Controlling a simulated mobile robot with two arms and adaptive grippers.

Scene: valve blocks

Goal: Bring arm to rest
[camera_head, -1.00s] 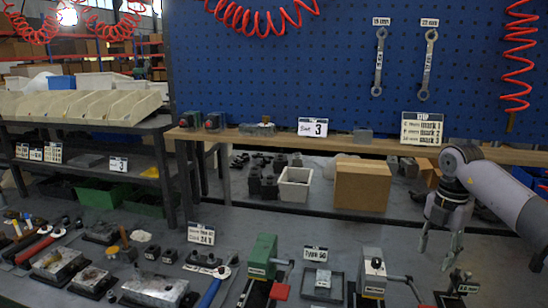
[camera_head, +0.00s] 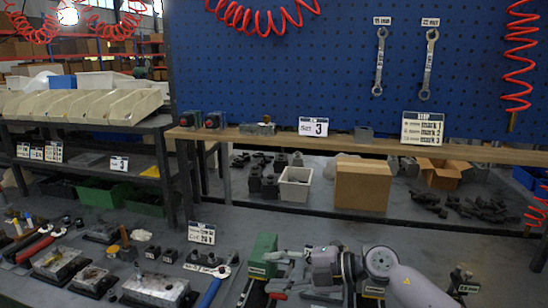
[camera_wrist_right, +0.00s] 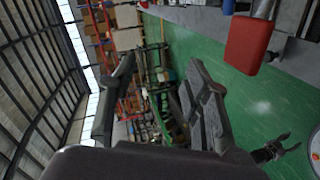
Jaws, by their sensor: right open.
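My right arm (camera_head: 400,285) comes in from the lower right in the head view. My right gripper (camera_head: 272,271) lies level and points left over the front of the bench. It is open. Its two spread fingers show in the right wrist view (camera_wrist_right: 160,95), with nothing between them. A small dark gripper-like shape (camera_wrist_right: 275,150) at the lower right of the wrist view looks like my left gripper; it is too small to tell its jaws. My left gripper is not in the head view.
A cardboard box (camera_head: 362,187) and a white bin (camera_head: 294,184) stand behind. Green floor (camera_wrist_right: 235,95) is open beyond the bench.

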